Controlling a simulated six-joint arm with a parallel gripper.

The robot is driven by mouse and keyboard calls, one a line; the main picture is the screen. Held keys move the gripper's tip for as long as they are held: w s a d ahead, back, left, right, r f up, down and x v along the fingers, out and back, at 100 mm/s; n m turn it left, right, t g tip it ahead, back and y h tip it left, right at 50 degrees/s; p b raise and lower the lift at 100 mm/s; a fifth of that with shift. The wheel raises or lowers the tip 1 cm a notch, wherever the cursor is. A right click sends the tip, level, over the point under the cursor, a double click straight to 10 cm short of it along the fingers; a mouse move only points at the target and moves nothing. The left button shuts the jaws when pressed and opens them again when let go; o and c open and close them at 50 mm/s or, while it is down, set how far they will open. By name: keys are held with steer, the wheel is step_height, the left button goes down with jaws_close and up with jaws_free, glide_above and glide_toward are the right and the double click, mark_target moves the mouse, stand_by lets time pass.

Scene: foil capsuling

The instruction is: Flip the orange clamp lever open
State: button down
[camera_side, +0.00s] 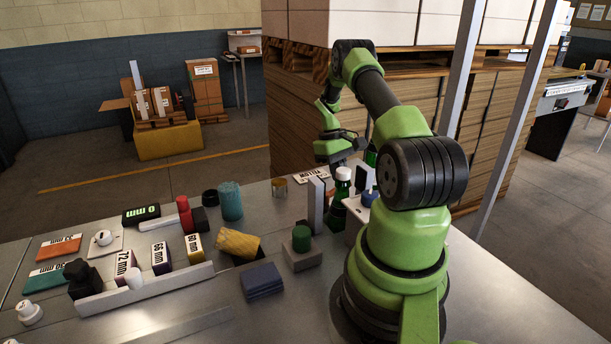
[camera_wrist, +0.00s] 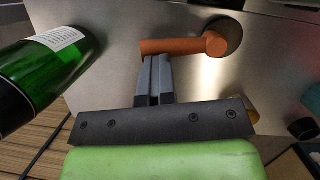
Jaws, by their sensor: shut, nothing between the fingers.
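The orange clamp lever (camera_wrist: 175,47) is a rod lying nearly level in the wrist view. Its round right end meets a dark round pivot (camera_wrist: 232,36) on a grey metal plate (camera_wrist: 275,65). My gripper (camera_wrist: 154,62) is shut and empty. Its fingertips are just below the lever's left part in that view; whether they touch it I cannot tell. In the side view my gripper (camera_side: 350,160) hangs at the back of the bench, and the lever is not clearly visible there. A green bottle (camera_wrist: 50,65) is left of the fingers; it also shows in the side view (camera_side: 340,195).
A grey upright plate (camera_side: 315,203) stands left of the bottle. A block with a green cylinder (camera_side: 301,240), blue pads (camera_side: 262,281) and a yellow cylinder (camera_side: 238,243) sit nearer. Several labelled boxes and a rail (camera_side: 150,290) fill the left.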

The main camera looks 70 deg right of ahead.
steer(key=shift+d, duration=0.1)
steer(key=v, duration=1)
stand_by(0.5)
